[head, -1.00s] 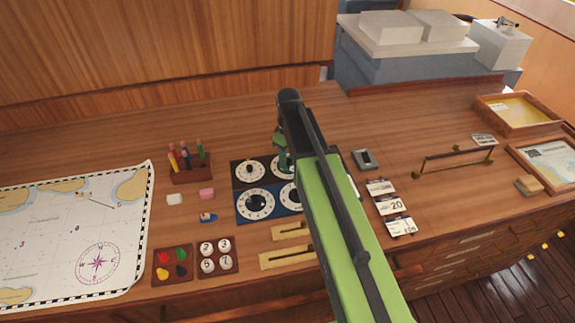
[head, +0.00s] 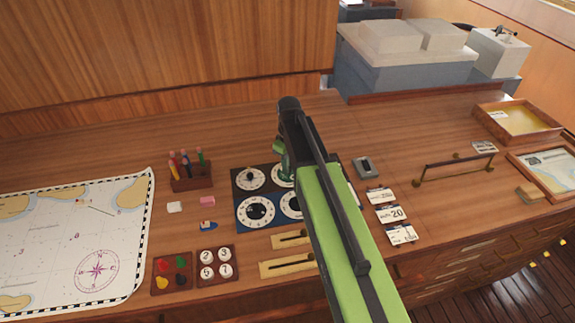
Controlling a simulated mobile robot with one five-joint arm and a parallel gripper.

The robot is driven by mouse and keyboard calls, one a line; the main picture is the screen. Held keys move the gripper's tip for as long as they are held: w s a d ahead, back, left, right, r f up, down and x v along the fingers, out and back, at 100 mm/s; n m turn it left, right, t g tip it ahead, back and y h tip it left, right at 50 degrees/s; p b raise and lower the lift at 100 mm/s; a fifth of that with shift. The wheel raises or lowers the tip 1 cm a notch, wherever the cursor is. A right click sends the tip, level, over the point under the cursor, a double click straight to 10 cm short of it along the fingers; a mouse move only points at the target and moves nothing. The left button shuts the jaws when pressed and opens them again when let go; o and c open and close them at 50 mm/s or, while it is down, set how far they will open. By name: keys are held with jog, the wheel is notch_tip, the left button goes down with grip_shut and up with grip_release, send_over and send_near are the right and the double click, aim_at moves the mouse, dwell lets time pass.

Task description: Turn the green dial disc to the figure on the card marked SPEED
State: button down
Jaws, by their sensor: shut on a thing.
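Several white-ringed dials sit on a black and blue panel (head: 236,196) on the desk. The upper right dial (head: 275,177) is mostly hidden behind my arm. My gripper (head: 284,166) points down at this dial, its fingertips largely covered by the arm. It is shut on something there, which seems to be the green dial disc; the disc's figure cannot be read. Three cards lie to the right of my arm: an upper card (head: 381,195), a middle card (head: 391,213) showing 20, and a lower card (head: 402,234). Their small headings are too blurred to read.
A pen rack (head: 191,180) and a chart (head: 70,240) are on the left. Two brass slider plates (head: 287,266) lie in front of the panel. A rail handle (head: 453,166) and a wooden tray (head: 517,122) are at right.

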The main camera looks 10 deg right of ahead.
jog(key=m, duration=0.4)
jog(key=shift+m, duration=1.6)
jog(key=c, duration=1.3)
grip_release()
jog(key=shift+o, duration=0.2)
jog(key=shift+r, duration=0.1)
notch_tip(320, 180, up, 17)
jog(key=p, duration=1.7)
